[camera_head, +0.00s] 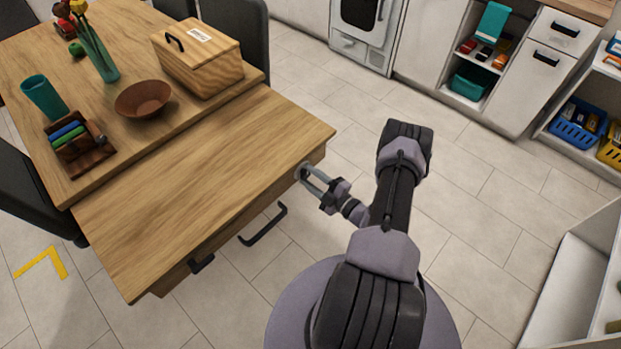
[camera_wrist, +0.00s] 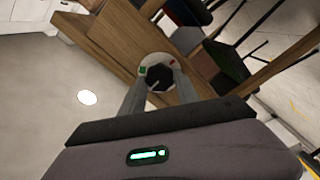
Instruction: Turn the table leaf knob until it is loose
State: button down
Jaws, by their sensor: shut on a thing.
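The table leaf (camera_head: 215,175) extends from the wooden table toward my arm. The knob (camera_wrist: 157,77) is a dark, faceted piece on a pale round plate on the leaf's side, with a green mark (camera_wrist: 142,70) and a red mark (camera_wrist: 172,62) on the plate. My gripper (camera_head: 304,173) is at the leaf's right corner, its two fingers shut on the knob. In the wrist view, my gripper (camera_wrist: 158,86) has one finger on each side of the knob. In the head view the knob is mostly hidden by the fingers.
A black handle (camera_head: 264,225) and a smaller black fitting (camera_head: 202,263) are on the leaf's front side. A wooden box (camera_head: 197,62), a brown bowl (camera_head: 143,99) and a teal cup (camera_head: 44,97) stand on the table. The tiled floor right of the table is clear.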

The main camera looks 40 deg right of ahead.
jog(key=n, duration=0.6)
jog(key=shift+f+b, duration=0.1)
jog(key=shift+b, duration=0.25)
jog(key=n, duration=0.6)
jog(key=shift+n, duration=0.4)
jog(key=n, duration=0.6)
jog(key=shift+d, duration=0.1)
jog(key=n, duration=0.7)
jog(key=c, duration=0.9)
grip_release()
jog(key=shift+s+d, duration=0.1)
